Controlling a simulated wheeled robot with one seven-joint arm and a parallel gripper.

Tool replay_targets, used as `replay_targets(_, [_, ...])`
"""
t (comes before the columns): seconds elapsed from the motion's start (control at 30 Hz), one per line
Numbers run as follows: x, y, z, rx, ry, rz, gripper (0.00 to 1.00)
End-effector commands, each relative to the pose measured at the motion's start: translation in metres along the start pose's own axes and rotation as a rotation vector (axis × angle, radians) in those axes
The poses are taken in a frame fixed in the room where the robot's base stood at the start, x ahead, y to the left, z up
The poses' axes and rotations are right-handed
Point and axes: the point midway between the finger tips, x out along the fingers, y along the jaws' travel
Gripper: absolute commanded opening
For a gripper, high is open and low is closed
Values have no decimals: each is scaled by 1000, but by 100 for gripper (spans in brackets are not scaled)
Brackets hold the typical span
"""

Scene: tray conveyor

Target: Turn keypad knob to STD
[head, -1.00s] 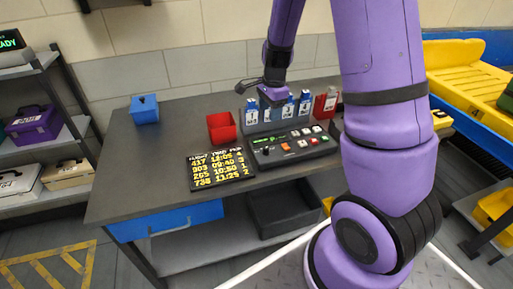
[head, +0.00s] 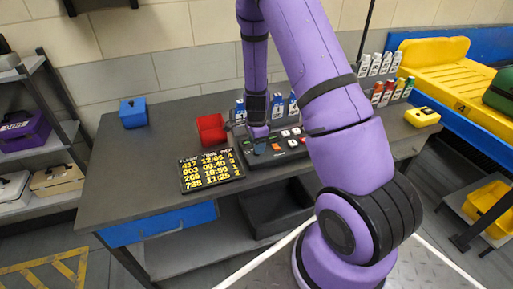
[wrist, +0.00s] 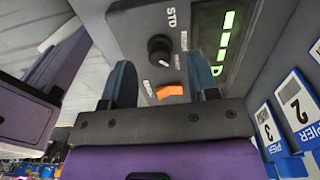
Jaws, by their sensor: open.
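The dark keypad console (head: 292,153) sits on the grey table, partly hidden behind my arm. In the wrist view the black keypad knob (wrist: 159,47) stands on the panel near the STD label (wrist: 172,17). Other small labels around the knob are too small to read, and I cannot tell which one it points to. My gripper (wrist: 160,68) is open, its two blue fingers on either side of the knob's line and pointing at the panel. I cannot tell whether they touch anything. In the head view my gripper (head: 258,131) is low over the console's left end.
An orange switch (wrist: 170,91) lies between the fingers, beside the knob. A green-lit display (wrist: 226,42) is to its right. Pier tags (wrist: 295,103) stand close by. A red bin (head: 211,128) and a flight board (head: 196,178) are left of the console.

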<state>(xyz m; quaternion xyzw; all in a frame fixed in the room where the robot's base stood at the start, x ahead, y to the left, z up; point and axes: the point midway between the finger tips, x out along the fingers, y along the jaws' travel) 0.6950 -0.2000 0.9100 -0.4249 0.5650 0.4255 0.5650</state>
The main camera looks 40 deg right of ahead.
Motion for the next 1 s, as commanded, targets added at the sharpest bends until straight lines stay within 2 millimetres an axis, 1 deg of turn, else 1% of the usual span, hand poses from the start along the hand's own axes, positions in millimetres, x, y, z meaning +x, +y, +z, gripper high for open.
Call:
replay_targets(0.03, [7, 0, 0, 1, 1, 1, 54])
replay_targets(0.2, [19, 0, 0, 0, 0, 0, 54])
replay_targets(0.53, [22, 0, 0, -1, 0, -1, 54])
replay_targets(0.57, [22, 0, 0, -1, 0, -1, 50])
replay_targets(0.6, [22, 0, 0, -1, 0, -1, 40])
replay_targets(0.67, [22, 0, 0, -1, 0, -1, 27])
replay_targets(0.7, [22, 0, 0, -1, 0, -1, 18])
replay_targets(0.77, [22, 0, 0, -1, 0, -1, 5])
replay_targets(1.0, [21, 0, 0, -13, 0, -1, 5])
